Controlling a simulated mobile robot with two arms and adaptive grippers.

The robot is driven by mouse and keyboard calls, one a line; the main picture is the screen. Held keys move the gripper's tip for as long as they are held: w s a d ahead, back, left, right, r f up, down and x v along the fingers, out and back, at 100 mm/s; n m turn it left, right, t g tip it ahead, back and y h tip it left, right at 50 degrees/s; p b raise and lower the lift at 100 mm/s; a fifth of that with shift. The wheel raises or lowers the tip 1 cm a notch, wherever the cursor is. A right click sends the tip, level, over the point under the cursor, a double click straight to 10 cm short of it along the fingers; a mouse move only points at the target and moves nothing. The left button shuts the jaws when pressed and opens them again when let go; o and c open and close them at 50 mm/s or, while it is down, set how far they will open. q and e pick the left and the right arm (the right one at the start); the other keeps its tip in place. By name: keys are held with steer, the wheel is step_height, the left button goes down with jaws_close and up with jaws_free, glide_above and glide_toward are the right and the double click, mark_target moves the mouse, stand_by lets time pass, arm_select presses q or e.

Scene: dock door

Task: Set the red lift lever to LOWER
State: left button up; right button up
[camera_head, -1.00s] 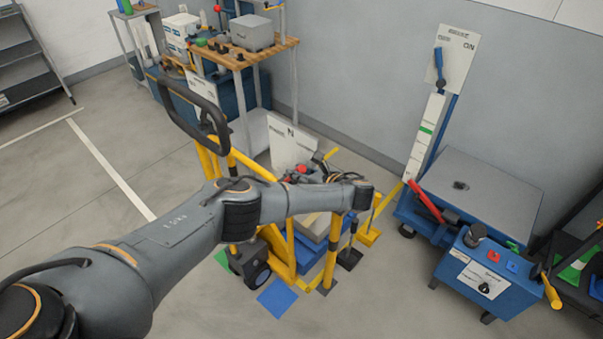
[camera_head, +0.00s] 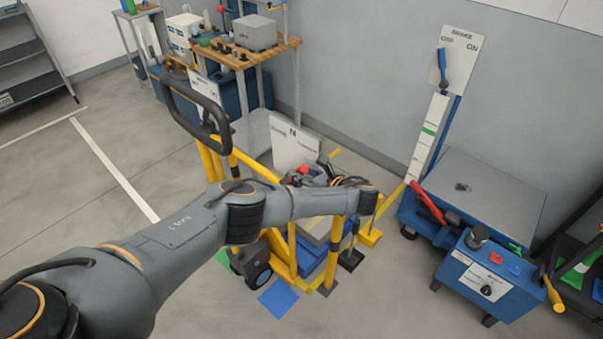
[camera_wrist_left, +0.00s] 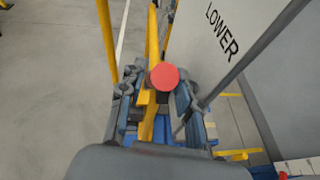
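The lift lever's round red knob (camera_head: 303,169) shows in the head view in front of a white panel (camera_head: 295,143) marked N. In the left wrist view the red knob (camera_wrist_left: 164,77) is at the centre, with the word LOWER on the panel (camera_wrist_left: 222,35) at upper right. My left gripper (camera_head: 312,176) is at the knob, partly hidden by its own wrist. In the left wrist view its fingers (camera_wrist_left: 157,92) are apart, one on each side of the knob; I cannot tell whether they touch it. The lever's shaft is mostly hidden. My right gripper is not in view.
Yellow posts and a black handle (camera_head: 195,112) stand left of the gripper. A blue lift cart (camera_head: 490,280) with a separate red lever (camera_head: 428,202) stands at right. A wooden-topped bench (camera_head: 250,55) stands behind. The floor at left is clear.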

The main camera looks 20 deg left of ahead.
arm_select(q)
steer(key=v, duration=1.1)
steer(key=shift+d, duration=0.3)
steer(key=s+f+n+g+h, duration=0.25)
steer(key=s+f, duration=0.45)
steer(key=f, duration=0.6)
steer(key=s+f+n+g+h+b, duration=0.1)
steer(key=s+f+n+h, duration=0.4)
steer(key=f, duration=0.7)
steer(key=s+f+n+g+h, duration=0.2)
steer(key=s+f, duration=0.6)
steer(key=f, duration=0.5)
steer(key=s+a+f+n+h, duration=0.1)
steer(key=s+a+f+n, duration=0.2)
steer(key=s, duration=0.8)
steer(key=s+a+f+n+h, duration=0.1)
steer(key=s+f+n, duration=0.4)
steer(key=s, duration=0.6)
steer(key=s+a+f+n+h, duration=0.1)
steer(key=s+a+f+n, duration=0.3)
steer(key=s, duration=0.7)
steer(key=shift+a+f+n+b, duration=0.35)
steer(key=shift+a+f+n, duration=0.1)
steer(key=shift+f, duration=0.3)
